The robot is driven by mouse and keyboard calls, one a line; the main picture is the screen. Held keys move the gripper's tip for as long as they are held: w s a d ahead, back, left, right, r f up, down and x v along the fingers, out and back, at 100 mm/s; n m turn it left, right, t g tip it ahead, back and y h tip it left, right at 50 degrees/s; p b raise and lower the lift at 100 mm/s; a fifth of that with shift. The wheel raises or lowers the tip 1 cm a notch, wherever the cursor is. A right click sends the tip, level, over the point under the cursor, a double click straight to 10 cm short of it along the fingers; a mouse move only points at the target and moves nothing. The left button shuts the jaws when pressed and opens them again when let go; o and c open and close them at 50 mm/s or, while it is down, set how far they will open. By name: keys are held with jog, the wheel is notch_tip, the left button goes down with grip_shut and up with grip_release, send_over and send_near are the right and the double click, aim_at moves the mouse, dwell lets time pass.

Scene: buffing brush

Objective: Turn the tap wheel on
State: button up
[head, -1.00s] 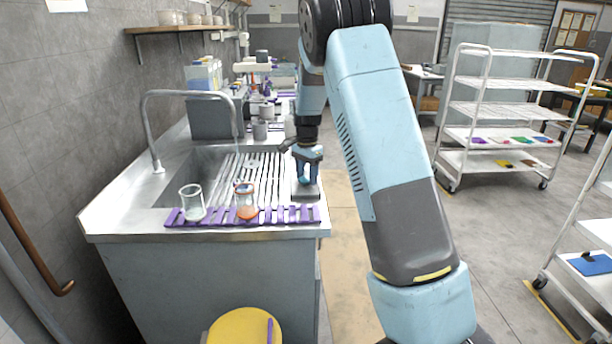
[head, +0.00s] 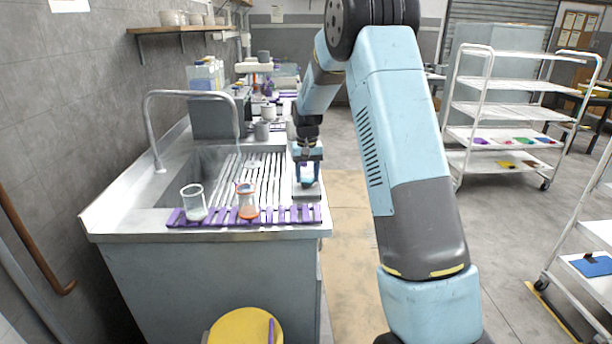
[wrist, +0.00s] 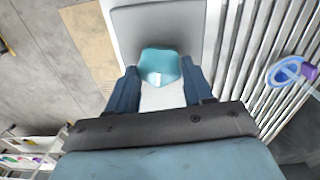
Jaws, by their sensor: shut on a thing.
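A rounded teal piece, which I take to be the tap wheel (wrist: 160,62), sits over a grey base plate (wrist: 180,18) at the right edge of the sink counter. In the wrist view it lies between the two dark blue fingers of my gripper (wrist: 160,76), which is shut on it. In the head view my gripper (head: 308,163) is over the same plate, pointing down, and the teal piece shows small below it. The fingers and wrist hide part of the wheel. The curved metal tap (head: 190,94) stands at the left of the sink.
A yellow stool (head: 240,328) stands below. White shelf carts (head: 500,110) stand to the right, with open floor between.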

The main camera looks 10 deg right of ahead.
aim_at(307, 177)
jog(key=shift+w+r+n, duration=0.15)
jog(key=shift+n, duration=0.95)
jog(key=o, duration=1)
jog(key=shift+o, duration=0.2)
notch_tip(307, 177, up, 13)
jog(key=shift+r, duration=0.2)
